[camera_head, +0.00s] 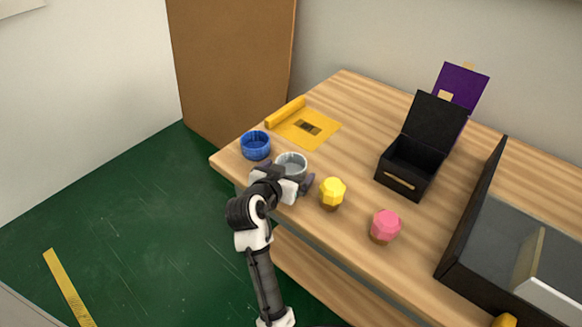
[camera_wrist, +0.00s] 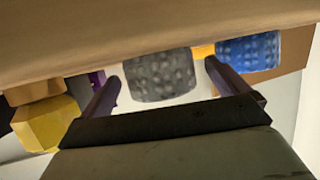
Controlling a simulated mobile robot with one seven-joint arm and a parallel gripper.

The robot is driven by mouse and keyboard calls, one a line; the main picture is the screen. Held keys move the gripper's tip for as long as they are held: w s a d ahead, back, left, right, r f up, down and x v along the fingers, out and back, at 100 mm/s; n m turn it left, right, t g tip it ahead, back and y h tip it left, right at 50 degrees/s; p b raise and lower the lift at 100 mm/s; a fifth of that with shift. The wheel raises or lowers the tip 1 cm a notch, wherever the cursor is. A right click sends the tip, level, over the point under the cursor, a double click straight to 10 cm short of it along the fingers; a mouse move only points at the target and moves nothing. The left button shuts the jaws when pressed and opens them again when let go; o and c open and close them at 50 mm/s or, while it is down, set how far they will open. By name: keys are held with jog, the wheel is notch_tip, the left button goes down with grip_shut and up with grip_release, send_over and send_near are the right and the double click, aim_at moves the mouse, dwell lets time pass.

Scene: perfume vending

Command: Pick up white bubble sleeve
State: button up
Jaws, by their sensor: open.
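The white bubble sleeve (camera_head: 292,163) is a short, open-topped ring near the table's front left edge in the head view. In the wrist view it looks grey and dimpled (camera_wrist: 161,76). My gripper (camera_head: 284,181) is at the near side of the sleeve, with its fingers spread. In the wrist view my open gripper (camera_wrist: 162,86) has one finger toward each side of the sleeve, and nothing is held. The arm hides the sleeve's lower front in the head view, so contact cannot be told.
A blue bubble sleeve (camera_head: 255,146) stands close on the left, a yellow-topped bottle (camera_head: 332,193) close on the right. A pink-topped bottle (camera_head: 385,226), an open black box (camera_head: 411,163) and a dark tray (camera_head: 470,236) are farther right. A flat yellow sheet (camera_head: 318,122) lies behind.

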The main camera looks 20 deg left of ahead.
jog(key=shift+w+f, duration=0.25)
jog(key=shift+w, duration=0.45)
jog(key=c, duration=1)
jog(key=shift+c, duration=0.2)
